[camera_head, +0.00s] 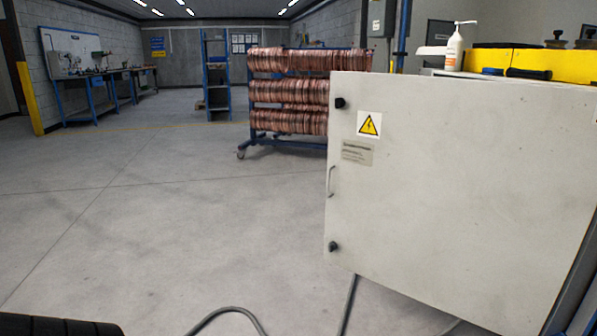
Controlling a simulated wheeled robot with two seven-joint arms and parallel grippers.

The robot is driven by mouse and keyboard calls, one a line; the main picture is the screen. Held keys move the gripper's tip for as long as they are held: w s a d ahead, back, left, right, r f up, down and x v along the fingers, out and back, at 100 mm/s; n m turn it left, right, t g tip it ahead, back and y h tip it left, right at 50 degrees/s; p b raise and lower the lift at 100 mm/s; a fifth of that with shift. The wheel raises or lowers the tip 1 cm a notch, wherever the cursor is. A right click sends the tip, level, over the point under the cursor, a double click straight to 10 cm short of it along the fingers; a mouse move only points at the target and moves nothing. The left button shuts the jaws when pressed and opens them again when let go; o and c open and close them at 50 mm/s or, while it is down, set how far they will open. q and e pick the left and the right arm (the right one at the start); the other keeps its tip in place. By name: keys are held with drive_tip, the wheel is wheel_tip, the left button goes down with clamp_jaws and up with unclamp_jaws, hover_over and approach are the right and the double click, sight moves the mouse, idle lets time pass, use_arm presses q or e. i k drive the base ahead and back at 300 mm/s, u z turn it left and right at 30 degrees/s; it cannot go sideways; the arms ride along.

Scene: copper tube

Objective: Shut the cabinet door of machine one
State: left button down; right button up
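The grey-white cabinet door (450,180) fills the right side of the head view, close to me. It has a small handle (331,181) and two dark knobs (339,103) along its left edge. A yellow electrical warning sign (369,124) and a small label plate (357,153) are on its face. The door looks swung out from the machine, with floor showing past its left edge and under it. Its right end, the hinge side and the cabinet opening are not clearly visible, so I cannot tell the exact angle. Neither gripper is in view.
A blue rack of copper tube coils (290,92) stands behind the door. A pump bottle (455,48) and yellow machine part (540,63) show above it. A grey cable (230,312) lies on the floor in front. The floor at left is clear; blue workbenches (100,90) stand far left.

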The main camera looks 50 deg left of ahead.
sight(475, 201)
drive_tip(key=u, duration=1.65)
drive_tip(key=i, duration=0.8)
drive_tip(key=z, duration=0.6)
drive_tip(key=i, duration=0.65)
drive_tip(key=z, duration=0.5)
